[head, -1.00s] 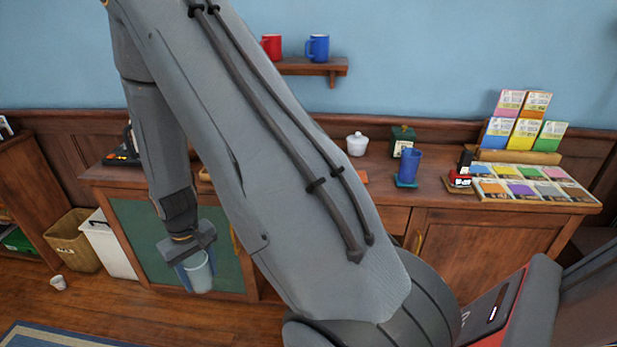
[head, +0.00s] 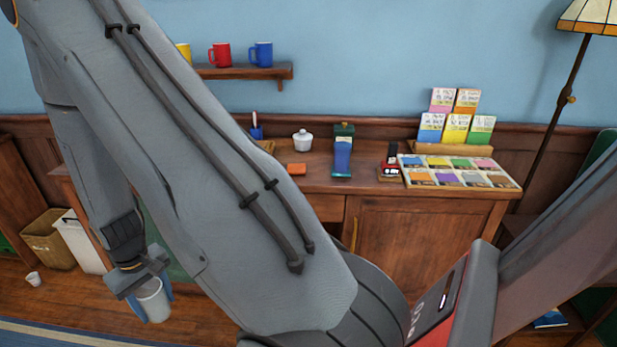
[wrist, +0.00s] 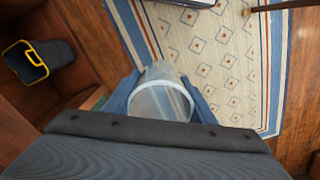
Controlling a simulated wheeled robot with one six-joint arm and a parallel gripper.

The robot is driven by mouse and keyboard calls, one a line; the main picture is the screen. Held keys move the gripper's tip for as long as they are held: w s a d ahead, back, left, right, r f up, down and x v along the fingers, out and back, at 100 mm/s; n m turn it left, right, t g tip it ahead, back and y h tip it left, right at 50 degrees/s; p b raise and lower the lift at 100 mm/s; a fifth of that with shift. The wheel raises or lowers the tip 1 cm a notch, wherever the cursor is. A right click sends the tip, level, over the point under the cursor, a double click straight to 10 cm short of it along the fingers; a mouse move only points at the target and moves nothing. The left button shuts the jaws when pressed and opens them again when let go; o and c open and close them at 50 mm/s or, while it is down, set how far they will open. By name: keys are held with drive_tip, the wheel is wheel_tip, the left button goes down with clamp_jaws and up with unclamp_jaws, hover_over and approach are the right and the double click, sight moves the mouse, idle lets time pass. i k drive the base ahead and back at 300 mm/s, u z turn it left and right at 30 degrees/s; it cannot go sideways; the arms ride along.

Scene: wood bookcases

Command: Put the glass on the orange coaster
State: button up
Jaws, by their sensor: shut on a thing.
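My gripper (head: 150,297) is shut on a clear glass (head: 154,303), low in front of the cabinet. In the wrist view the glass (wrist: 160,98) sits between the blue fingers, its pale rim toward the camera. The orange coaster (head: 297,169) lies on the cabinet top, beyond my arm and well above and right of the gripper. Nothing stands on it.
A white lidded pot (head: 302,140) is behind the coaster.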

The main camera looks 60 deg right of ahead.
sight(297, 168)
drive_tip(key=u, duration=0.1)
drive_tip(key=k, duration=0.5)
drive_tip(key=z, duration=1.75)
